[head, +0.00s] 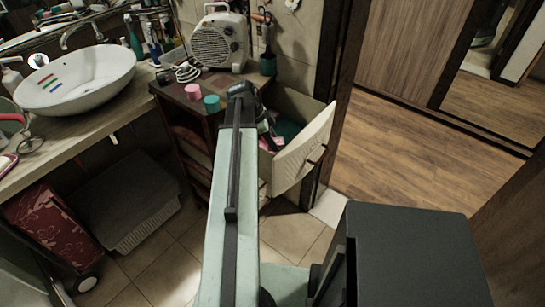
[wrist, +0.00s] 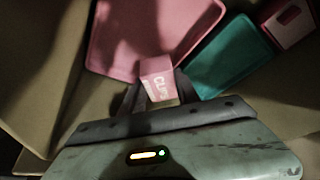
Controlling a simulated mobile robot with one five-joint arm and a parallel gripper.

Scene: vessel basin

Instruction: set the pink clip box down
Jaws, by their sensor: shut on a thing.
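The pink clip box (wrist: 158,80), with a pale front lettered "CLIPS", is between the two dark fingers of my gripper (wrist: 159,90) in the wrist view. My gripper is shut on it. The box is inside the open drawer (head: 305,150), in front of a larger pink tray (wrist: 150,30) and left of a teal tray (wrist: 228,60). I cannot tell whether the box touches the drawer floor or the pink tray. In the head view my arm largely hides the gripper and the box.
Another pink box (wrist: 290,22) lies at the top right of the wrist view. A pink cup (head: 193,92), a teal cup (head: 212,103) and a fan heater (head: 220,42) stand on the cabinet top. A white basin (head: 75,85) is at the left. Wooden floor (head: 400,150) is clear at the right.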

